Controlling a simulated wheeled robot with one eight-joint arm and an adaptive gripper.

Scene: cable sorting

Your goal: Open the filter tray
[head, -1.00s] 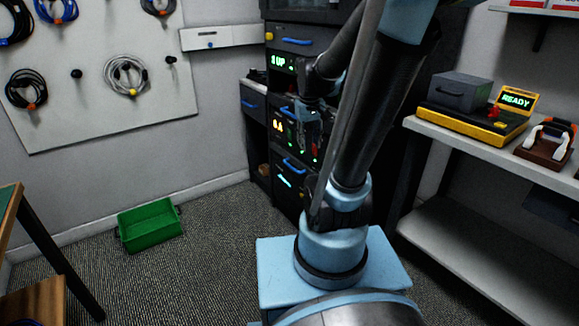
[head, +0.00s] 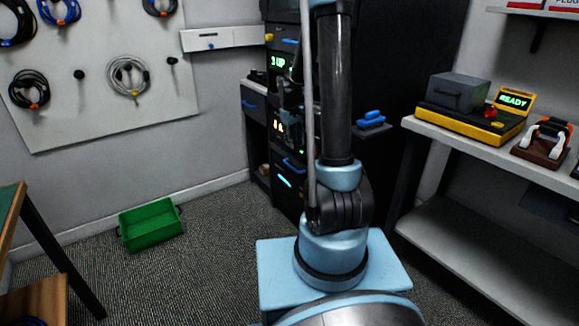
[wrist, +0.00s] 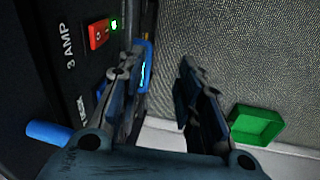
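A tall black equipment rack (head: 285,135) stands behind my arm in the head view. It has a blue handle near its top (head: 285,40) and another low down (head: 293,163). I cannot tell which front is the filter tray. In the wrist view my gripper (wrist: 162,62) is open and empty, beside the rack's dark panel. A blue handle (wrist: 146,66) shows just past the left finger, partly hidden by it; contact cannot be told. A second blue handle (wrist: 47,132) is at lower left. In the head view my gripper is hard to make out against the rack.
A red switch (wrist: 98,34) with a green light sits on the panel. A blue-topped part (head: 370,120) shows right of my arm. A shelf (head: 480,142) with a yellow device stands at right. A green bin (head: 152,224) lies on open carpet.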

